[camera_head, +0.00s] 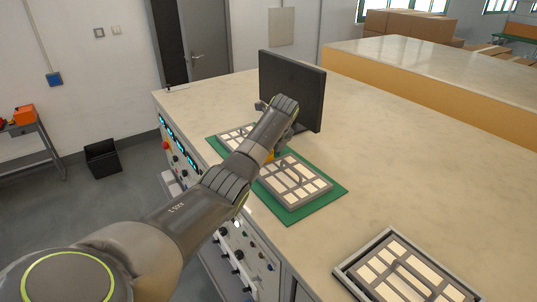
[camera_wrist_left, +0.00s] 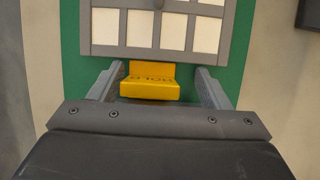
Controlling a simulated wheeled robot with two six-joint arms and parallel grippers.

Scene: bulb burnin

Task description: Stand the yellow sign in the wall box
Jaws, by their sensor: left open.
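The yellow sign (camera_wrist_left: 148,84) has dark lettering and lies between the fingers of my left gripper (camera_wrist_left: 160,75) in the left wrist view. The gripper is open, with one finger on each side of the sign; whether they touch it is unclear. In the head view only a small yellow patch of the sign (camera_head: 270,156) shows beneath my left wrist, over the green mat (camera_head: 327,196). My arm hides the rest of it and the fingertips. I cannot identify the wall box with certainty. My right gripper is not in view.
Gridded panels (camera_head: 293,180) lie on the green mat, close to the sign. A black monitor (camera_head: 292,88) stands just behind my left wrist. Another gridded panel sits in a grey tray (camera_head: 352,285) at front right.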

